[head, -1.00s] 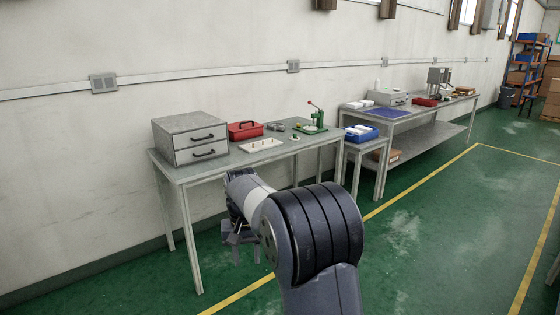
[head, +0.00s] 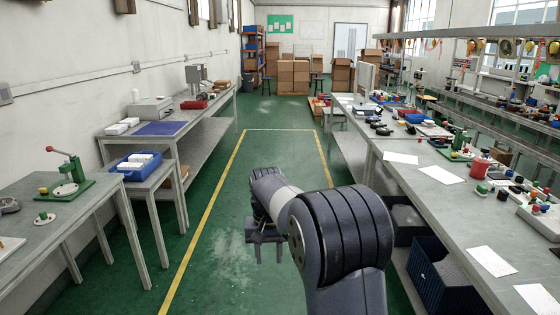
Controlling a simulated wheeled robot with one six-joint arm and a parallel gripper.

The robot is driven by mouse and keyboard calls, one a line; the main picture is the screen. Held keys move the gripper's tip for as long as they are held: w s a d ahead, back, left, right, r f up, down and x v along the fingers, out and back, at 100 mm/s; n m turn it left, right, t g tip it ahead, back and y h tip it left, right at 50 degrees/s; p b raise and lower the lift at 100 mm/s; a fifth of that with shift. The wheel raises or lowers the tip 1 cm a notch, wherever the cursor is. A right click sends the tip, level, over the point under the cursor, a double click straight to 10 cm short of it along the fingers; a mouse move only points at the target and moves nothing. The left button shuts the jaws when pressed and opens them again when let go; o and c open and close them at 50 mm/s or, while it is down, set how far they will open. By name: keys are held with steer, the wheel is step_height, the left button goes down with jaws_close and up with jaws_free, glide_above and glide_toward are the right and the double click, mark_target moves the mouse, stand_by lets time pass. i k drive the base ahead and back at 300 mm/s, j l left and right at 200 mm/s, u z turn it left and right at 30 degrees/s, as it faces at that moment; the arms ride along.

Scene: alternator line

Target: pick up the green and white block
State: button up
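A small green piece with a pale part (head: 44,217) sits on the left grey table (head: 95,199), in front of the green hand press. It is too small to tell whether it is the green and white block. Another small green piece (head: 482,188) lies among small parts on the long right bench. My gripper (head: 267,261) points down over the green floor between the two sides, well apart from both tables. Its two fingers stand apart with nothing between them.
A green press with a red knob (head: 72,176) stands on the left table. A blue bin (head: 136,167) sits on a low stand behind it. The long right bench (head: 437,208) holds papers and parts, with dark bins (head: 442,276) beneath. The aisle floor is clear.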

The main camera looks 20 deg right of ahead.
mark_target(481, 190)
steer(key=i+l+z, duration=0.15)
steer(key=i+z, duration=0.3)
steer(key=i, duration=0.35)
steer(key=i+j+z, duration=0.1)
steer(key=i+z, duration=0.35)
steer(key=i, duration=0.4)
steer(key=i+z, duration=0.25)
steer(key=i, duration=0.2)
steer(key=i+j+z, duration=0.1)
steer(key=i+z, duration=0.2)
steer(key=i+j+z, duration=0.25)
steer(key=i, duration=0.3)
steer(key=i+l+z, duration=0.15)
steer(key=z, duration=0.35)
steer(key=i+z, duration=0.35)
steer(key=z, duration=0.15)
steer(key=i+j+z, duration=0.1)
steer(key=i+z, duration=0.15)
steer(key=z, duration=0.25)
